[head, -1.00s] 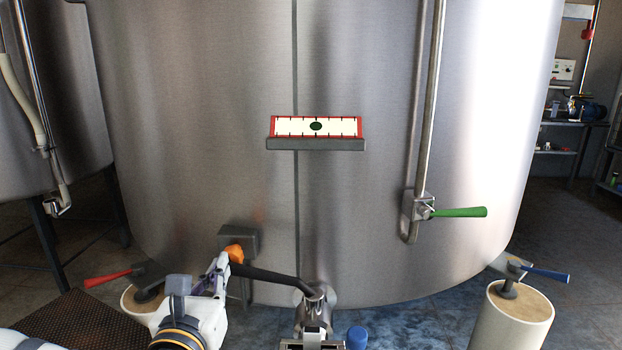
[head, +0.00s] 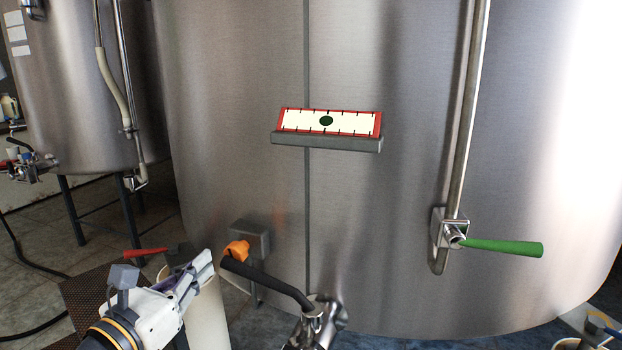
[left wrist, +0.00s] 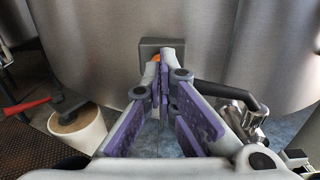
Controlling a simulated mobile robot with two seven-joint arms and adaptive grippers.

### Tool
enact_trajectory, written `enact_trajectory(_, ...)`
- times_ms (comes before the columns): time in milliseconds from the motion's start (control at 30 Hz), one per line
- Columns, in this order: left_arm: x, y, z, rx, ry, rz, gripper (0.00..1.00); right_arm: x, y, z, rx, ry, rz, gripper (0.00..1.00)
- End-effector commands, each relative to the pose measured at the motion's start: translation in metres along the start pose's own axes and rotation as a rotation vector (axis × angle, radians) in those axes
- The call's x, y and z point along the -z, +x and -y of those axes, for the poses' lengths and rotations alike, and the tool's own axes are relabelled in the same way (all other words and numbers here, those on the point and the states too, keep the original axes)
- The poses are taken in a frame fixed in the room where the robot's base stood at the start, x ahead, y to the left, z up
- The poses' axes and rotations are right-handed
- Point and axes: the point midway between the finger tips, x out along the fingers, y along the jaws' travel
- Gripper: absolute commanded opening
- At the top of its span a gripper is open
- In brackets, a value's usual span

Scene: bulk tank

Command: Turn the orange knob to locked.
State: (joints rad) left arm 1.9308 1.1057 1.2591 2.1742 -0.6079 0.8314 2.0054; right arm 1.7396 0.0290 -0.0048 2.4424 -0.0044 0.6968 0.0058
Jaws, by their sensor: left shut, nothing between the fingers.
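The orange knob (head: 237,250) sits on a grey box (head: 252,238) low on the big steel tank, and part of it shows above the black handle (head: 262,278). My left gripper (head: 207,259) is shut and empty, to the left of the knob and a little lower in the head view, apart from it there. In the left wrist view the closed fingertips (left wrist: 163,55) point at the grey box and hide most of the orange knob (left wrist: 156,58). I cannot tell the exact gap in depth. My right gripper is not in view.
The black-handled valve (head: 318,317) juts out just right of the knob. A green-handled valve (head: 500,247) and a red-framed gauge (head: 328,121) are on the tank.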

Motion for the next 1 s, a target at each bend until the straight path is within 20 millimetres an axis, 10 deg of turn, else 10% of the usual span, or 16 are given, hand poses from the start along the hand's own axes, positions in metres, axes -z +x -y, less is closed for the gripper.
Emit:
enact_trajectory(533,0.004,0.064,0.0,0.005,0.002,-0.002,0.0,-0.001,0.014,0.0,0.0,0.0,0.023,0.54)
enact_trajectory(1000,-0.004,0.071,-0.001,0.0,0.004,0.008,0.0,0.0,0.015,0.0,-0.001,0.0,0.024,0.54)
